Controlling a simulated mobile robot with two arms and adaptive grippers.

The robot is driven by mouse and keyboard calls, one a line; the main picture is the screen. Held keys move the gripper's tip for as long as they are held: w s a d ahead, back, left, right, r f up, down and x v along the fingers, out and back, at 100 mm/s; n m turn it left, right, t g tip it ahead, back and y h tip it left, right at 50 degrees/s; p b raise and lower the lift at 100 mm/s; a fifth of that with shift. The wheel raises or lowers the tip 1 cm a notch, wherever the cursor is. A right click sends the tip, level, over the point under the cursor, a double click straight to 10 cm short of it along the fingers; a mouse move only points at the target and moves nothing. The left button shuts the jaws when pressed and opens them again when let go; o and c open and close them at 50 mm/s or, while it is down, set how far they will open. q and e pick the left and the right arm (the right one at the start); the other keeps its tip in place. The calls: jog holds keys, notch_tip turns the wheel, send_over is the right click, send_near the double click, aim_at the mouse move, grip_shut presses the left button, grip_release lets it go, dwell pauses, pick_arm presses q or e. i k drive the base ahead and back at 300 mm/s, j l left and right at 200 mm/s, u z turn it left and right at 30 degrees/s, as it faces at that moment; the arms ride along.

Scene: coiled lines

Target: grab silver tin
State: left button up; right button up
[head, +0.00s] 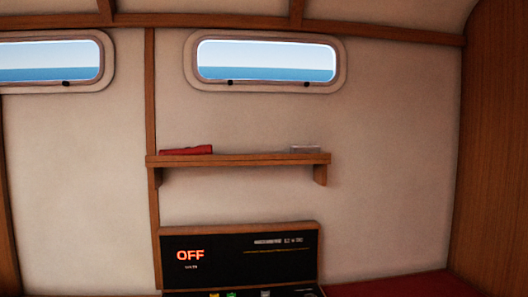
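On the wooden shelf (240,160) in the head view, a small greyish, box-like thing (305,149) sits near the right end. It may be the silver tin, but it is too small and dim to tell. A flat red thing (187,150) lies near the left end of the shelf. Neither of my grippers is in view.
A black panel (240,258) reading "OFF" stands below the shelf, with small coloured items partly cut off at its foot. Two windows (265,60) show sea. A red surface (425,284) lies at lower right. The middle of the shelf looks clear.

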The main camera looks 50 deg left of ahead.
aim_at(295, 150)
jog(key=i+l+u, duration=0.1)
jog(key=u, duration=1.3)
jog(key=j+u, duration=0.15)
jog(key=u, duration=0.15)
jog(key=i+j+u, duration=0.1)
jog(key=u, duration=0.2)
jog(key=i, duration=0.05)
